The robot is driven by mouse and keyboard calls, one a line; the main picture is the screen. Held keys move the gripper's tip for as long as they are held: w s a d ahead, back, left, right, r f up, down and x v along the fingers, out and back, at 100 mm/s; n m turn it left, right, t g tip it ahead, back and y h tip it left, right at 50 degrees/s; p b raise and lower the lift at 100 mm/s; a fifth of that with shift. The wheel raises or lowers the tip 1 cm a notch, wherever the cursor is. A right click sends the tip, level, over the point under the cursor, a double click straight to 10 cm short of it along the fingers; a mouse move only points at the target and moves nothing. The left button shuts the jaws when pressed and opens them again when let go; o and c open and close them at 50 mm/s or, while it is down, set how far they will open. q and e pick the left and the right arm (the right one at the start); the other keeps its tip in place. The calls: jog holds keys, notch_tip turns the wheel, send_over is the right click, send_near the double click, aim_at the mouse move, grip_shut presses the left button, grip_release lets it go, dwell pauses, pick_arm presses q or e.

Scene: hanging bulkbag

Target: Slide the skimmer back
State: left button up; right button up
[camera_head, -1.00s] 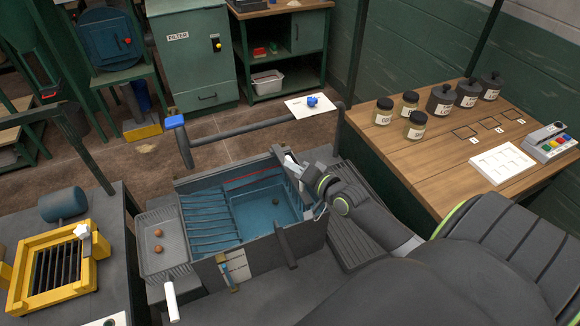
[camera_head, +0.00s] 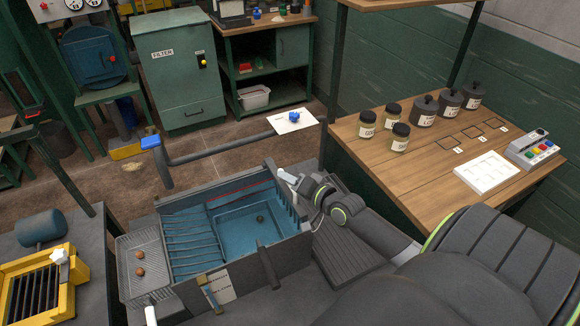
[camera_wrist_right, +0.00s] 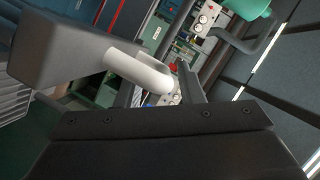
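The open grey tank (camera_head: 245,285) with a blue inside stands in the head view's middle. A slatted dark part that looks like the skimmer (camera_head: 287,207) stands at its right end; I cannot be sure that it is the skimmer. A white handle (camera_head: 287,176) is at the tank's far right corner; a white handle also shows in the wrist view (camera_wrist_right: 140,72), beside a dark grey block. My right gripper (camera_head: 303,186) is at this handle. Its fingers are mostly hidden, so its grip is unclear. My left gripper is not in view.
Blue slats (camera_head: 190,245) fill the tank's left part; a small dark ball (camera_head: 260,218) lies inside. A wire tray (camera_head: 128,285) with two brown balls adjoins the left side. A yellow grated box (camera_head: 75,290) stands further left. A wooden table (camera_head: 425,180) with jars is at right.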

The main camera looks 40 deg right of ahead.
jog(key=shift+a, duration=0.1)
jog(key=shift+s, duration=0.1)
jog(key=p+v, duration=0.3)
jog(key=v, duration=1.4)
jog(key=shift+p, duration=0.3)
jog(key=shift+r, duration=0.1)
